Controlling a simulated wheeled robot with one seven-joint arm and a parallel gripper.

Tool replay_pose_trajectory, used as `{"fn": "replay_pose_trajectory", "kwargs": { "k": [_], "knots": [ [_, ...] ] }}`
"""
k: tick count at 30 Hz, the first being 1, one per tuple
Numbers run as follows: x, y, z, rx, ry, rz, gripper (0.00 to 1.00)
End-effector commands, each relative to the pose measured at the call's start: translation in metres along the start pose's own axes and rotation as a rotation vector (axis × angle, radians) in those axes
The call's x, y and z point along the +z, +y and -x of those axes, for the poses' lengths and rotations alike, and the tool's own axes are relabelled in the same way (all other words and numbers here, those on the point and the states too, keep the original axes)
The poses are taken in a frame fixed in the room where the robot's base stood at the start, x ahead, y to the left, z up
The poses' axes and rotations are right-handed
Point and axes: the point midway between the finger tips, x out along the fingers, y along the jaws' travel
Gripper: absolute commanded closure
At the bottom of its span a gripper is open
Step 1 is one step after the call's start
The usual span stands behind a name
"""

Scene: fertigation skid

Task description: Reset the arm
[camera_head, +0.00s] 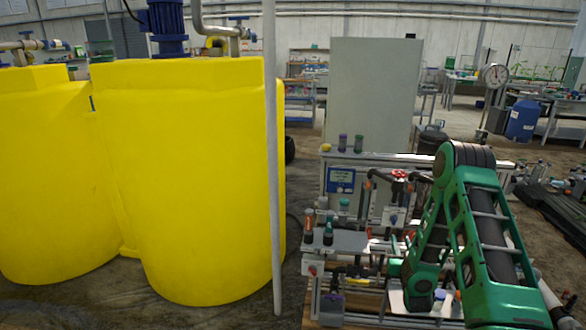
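My green and black arm (485,235) fills the lower right of the head view. It rises from the bottom edge to a bent elbow (464,158), and the far link (428,250) slopes back down in front of the skid. The lower end of that link is over or in front of the skid's lower parts. I cannot make out gripper fingers there, nor anything held. The fertigation skid (350,158) is a frame with pipes, valves and small shelves, partly hidden behind my arm.
Two large yellow tanks (190,180) stand at the left, with a thin grey pole (273,150) in front. Small bottles (328,232) stand on the skid's shelf close left of my arm. A grey cabinet (372,90) stands behind. Dirt floor shows between tanks and skid.

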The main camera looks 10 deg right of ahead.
Motion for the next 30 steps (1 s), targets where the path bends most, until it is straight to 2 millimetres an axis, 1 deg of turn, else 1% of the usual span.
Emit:
{"fn": "replay_pose_trajectory", "kwargs": {
  "k": [1,3,7,11,14,17,20,23,29,30],
  "knots": [
    [-0.008,0.002,-0.003,0.004,-0.013,0.007,0.72],
    [-0.017,0.007,-0.007,0.015,-0.052,0.018,0.72],
    [-0.038,0.02,-0.01,0.046,-0.156,0.045,0.72],
    [-0.059,0.035,-0.005,0.082,-0.268,0.065,0.72],
    [-0.075,0.046,0.005,0.111,-0.354,0.075,0.72],
    [-0.091,0.058,0.02,0.142,-0.44,0.082,0.72],
    [-0.107,0.068,0.039,0.172,-0.526,0.082,0.72],
    [-0.121,0.077,0.064,0.201,-0.613,0.076,0.72],
    [-0.149,0.091,0.123,0.251,-0.787,0.048,0.72],
    [-0.154,0.092,0.137,0.259,-0.822,0.04,0.72]
  ]
}}
